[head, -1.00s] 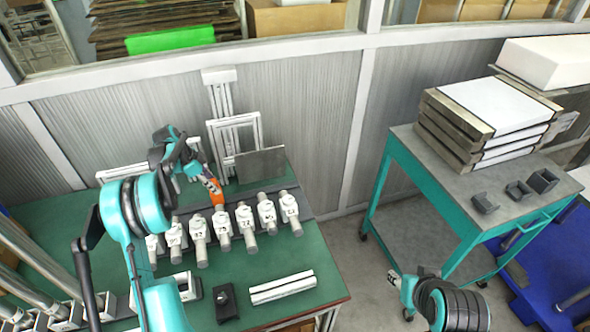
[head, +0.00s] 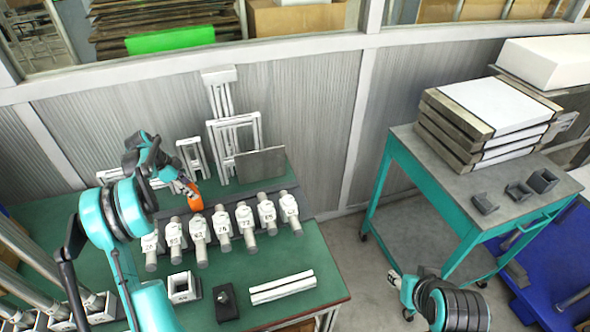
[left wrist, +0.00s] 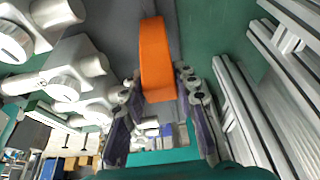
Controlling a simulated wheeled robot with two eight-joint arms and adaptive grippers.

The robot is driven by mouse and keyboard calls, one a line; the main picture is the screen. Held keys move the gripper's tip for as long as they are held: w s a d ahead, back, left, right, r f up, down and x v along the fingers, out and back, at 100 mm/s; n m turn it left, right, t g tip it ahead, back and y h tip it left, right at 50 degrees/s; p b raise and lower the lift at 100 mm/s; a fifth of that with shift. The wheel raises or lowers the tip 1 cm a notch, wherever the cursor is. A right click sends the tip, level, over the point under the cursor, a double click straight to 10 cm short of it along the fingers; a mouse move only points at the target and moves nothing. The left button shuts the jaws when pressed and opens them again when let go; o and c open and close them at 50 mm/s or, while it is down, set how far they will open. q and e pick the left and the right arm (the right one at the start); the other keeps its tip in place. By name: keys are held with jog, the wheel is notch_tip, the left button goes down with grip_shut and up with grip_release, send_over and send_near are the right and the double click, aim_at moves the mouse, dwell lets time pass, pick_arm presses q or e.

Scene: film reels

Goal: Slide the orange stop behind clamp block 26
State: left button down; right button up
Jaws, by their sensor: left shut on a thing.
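The orange stop (head: 196,199) is held by my left gripper (head: 193,187), behind the row of white clamp blocks. It stands nearest the second and third blocks from the left. In the left wrist view the stop (left wrist: 155,58) rises between the fingers of my left gripper (left wrist: 160,100), with clamp blocks to its left. Several numbered clamp blocks (head: 222,226) sit in a row on a dark rail.
The green bench (head: 240,270) also holds a white bar (head: 282,287), a black block (head: 226,302) and a white block (head: 183,287). White frames (head: 235,135) and a dark plate (head: 260,164) stand behind the row. A teal cart (head: 430,190) stands at the right.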

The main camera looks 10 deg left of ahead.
pick_arm(q)
jog(key=shift+s+a, duration=0.45)
jog(key=shift+a, duration=0.3)
jog(key=s+a, duration=0.6)
jog(key=a, duration=0.5)
jog(key=shift+a+p, duration=0.15)
jog(key=shift+p, duration=0.2)
jog(key=c, duration=1.1)
grip_release()
jog(key=shift+s+a, duration=0.1)
